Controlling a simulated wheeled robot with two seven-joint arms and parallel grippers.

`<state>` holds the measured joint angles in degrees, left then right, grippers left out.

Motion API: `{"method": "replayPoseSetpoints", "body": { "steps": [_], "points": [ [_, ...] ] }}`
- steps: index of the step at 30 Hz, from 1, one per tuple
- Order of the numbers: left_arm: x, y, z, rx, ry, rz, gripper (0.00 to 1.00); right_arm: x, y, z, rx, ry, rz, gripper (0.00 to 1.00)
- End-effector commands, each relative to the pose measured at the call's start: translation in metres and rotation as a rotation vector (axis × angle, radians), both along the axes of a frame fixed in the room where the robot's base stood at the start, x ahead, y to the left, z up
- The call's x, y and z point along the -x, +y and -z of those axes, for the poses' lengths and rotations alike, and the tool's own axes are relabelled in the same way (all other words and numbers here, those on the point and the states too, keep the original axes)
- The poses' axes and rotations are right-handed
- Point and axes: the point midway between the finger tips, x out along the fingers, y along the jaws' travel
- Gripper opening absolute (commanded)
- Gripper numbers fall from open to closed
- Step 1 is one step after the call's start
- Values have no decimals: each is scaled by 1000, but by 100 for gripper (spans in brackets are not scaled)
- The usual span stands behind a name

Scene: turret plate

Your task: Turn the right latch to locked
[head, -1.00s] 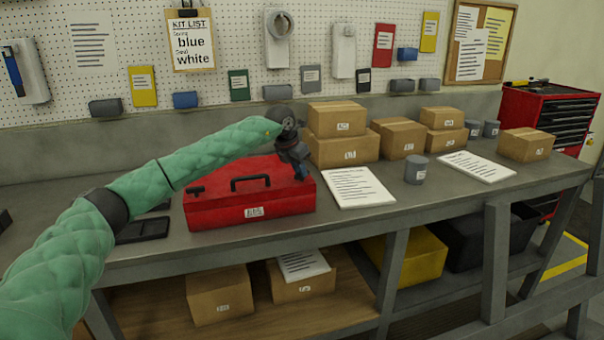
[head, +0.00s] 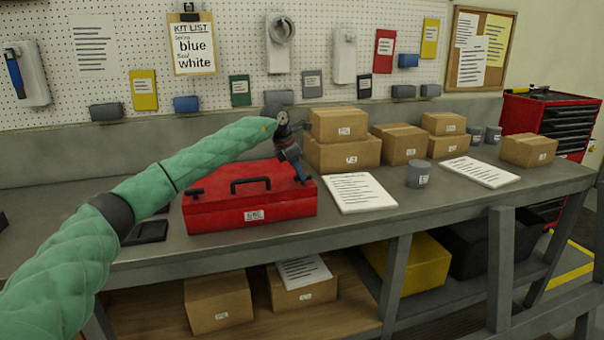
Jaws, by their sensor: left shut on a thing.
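A red toolbox (head: 240,207) with a black handle on its lid stands on the grey workbench. Its left latch (head: 195,192) is a small dark piece at the lid's left end. My left gripper (head: 301,177) reaches down over the right end of the lid. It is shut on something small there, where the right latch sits. The gripper covers that latch, so I cannot tell which way it points. My right gripper is out of view.
Cardboard boxes (head: 342,154) stand just behind and right of the toolbox. A white sheet (head: 359,193) lies right of it, then a grey cup (head: 419,174). A dark tray (head: 147,232) lies to its left. The front strip of the bench is clear.

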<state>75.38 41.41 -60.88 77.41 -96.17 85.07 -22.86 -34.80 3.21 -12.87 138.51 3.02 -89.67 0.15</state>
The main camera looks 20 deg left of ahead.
Motion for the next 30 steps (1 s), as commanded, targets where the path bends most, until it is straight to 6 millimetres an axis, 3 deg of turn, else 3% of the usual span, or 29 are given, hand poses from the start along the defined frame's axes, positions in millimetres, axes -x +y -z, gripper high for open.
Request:
{"method": "replayPoseSetpoints", "body": {
  "steps": [17, 18, 21, 30],
  "points": [
    [0, -4, 0, 1, 0, 40, 0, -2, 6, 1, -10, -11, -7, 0],
    [0, -4, 0, 1, 0, 40, 19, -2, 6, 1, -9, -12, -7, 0],
    [0, -3, 0, 1, 0, 39, 37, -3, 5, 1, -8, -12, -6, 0],
    [0, -1, -1, 0, 0, 36, 37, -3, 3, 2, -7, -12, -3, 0]
  ]
}}
